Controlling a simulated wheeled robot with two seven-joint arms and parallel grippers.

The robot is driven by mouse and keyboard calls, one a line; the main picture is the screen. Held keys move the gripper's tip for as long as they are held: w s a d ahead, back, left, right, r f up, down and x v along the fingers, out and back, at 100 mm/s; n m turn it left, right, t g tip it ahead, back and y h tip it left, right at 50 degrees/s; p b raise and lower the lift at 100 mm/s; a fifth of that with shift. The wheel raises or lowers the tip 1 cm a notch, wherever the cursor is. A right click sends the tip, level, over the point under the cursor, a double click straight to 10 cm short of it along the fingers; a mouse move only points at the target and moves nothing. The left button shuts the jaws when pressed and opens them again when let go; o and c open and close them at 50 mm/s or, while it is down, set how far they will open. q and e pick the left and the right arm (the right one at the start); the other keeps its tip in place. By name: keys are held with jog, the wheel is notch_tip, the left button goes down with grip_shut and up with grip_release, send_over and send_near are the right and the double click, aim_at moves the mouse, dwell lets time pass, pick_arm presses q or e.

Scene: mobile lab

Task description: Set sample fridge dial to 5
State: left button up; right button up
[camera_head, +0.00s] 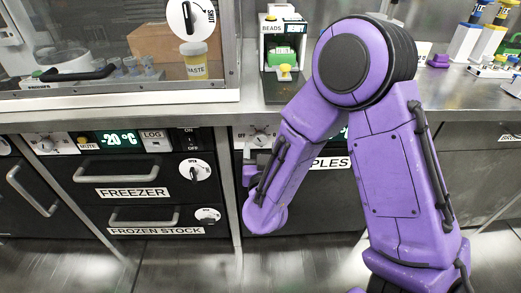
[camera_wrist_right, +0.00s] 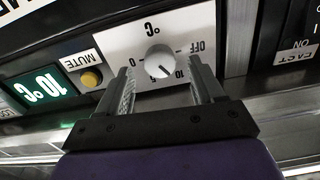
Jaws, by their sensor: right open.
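The sample fridge dial (camera_wrist_right: 160,62) is a round white knob on a light panel, seen upside down in the right wrist view. Its dark mark points down and right, toward what looks like the 10. OFF, 0 and °C are also printed around it. My right gripper (camera_wrist_right: 163,75) is open, with one finger on each side of the knob; I cannot tell whether they touch it. The fridge display (camera_wrist_right: 40,90) reads 10 °C. In the head view the dial panel (camera_head: 262,137) shows above the partly hidden fridge label (camera_head: 330,162). My left gripper is not in view.
A yellow mute button (camera_wrist_right: 91,78) sits beside the dial panel. The freezer (camera_head: 132,192) with its own dials stands to the left. The counter edge (camera_head: 130,114) overhangs the fronts. A beads dispenser (camera_head: 284,48) stands on the counter above.

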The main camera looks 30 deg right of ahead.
aim_at(260, 142)
jog(key=shift+x, duration=1.55)
jog(key=c, duration=1.1)
jog(key=shift+o, duration=0.2)
jog(key=shift+a+m, duration=0.1)
jog(key=shift+m, duration=1.3)
jog(key=m+p, duration=0.1)
jog(key=m, duration=0.1)
jog(key=shift+m, duration=0.4)
jog(key=m, duration=0.6)
